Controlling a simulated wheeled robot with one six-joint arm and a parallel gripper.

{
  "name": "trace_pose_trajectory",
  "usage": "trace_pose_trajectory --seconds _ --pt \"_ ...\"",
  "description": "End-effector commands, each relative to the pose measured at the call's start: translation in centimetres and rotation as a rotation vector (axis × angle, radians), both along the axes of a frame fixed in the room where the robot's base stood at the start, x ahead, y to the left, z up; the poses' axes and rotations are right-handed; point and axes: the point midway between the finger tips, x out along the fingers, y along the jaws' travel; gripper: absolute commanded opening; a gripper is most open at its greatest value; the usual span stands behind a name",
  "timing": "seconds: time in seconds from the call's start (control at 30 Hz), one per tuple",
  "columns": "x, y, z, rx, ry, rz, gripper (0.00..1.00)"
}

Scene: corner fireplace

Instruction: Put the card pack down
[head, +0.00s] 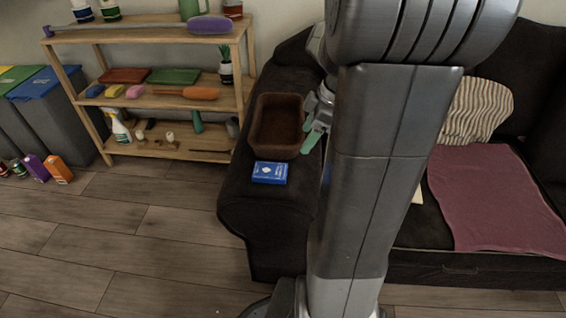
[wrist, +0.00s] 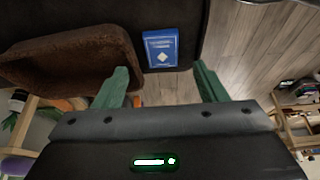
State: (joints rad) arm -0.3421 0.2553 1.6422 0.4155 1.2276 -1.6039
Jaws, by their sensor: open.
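The blue card pack (head: 270,172) lies flat on the dark sofa arm (head: 245,215), just in front of a brown tray (head: 262,142). In the wrist view the card pack (wrist: 160,48) lies beside the brown tray (wrist: 80,62), ahead of my fingers and apart from them. My gripper (head: 311,142) is at the right side of the tray in the head view, partly hidden by my arm. In the wrist view my gripper (wrist: 163,80) has its green fingers spread wide, with nothing between them.
A wooden shelf (head: 160,100) with several items stands left of the sofa. Bins (head: 45,100) and small cartons (head: 58,170) stand further left. A striped cushion (head: 478,110) and a reddish blanket (head: 490,200) lie on the sofa. The front floor (head: 120,250) is clear.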

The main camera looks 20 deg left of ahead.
Motion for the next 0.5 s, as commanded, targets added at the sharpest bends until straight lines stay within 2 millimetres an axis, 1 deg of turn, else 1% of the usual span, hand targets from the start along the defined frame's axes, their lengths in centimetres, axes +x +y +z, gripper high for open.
trace_pose_trajectory --seconds 0.2,0.3,0.4,0.5 --pt "-0.5 1.5 -4.1 -0.001 0.006 0.004 0.65" --pt "-0.6 2.2 -5.8 -0.002 0.005 0.003 0.65" --pt "-0.7 2.7 -7.0 -0.002 0.004 0.002 0.65" --pt "-0.8 3.0 -7.6 -0.001 0.004 0.002 0.65"
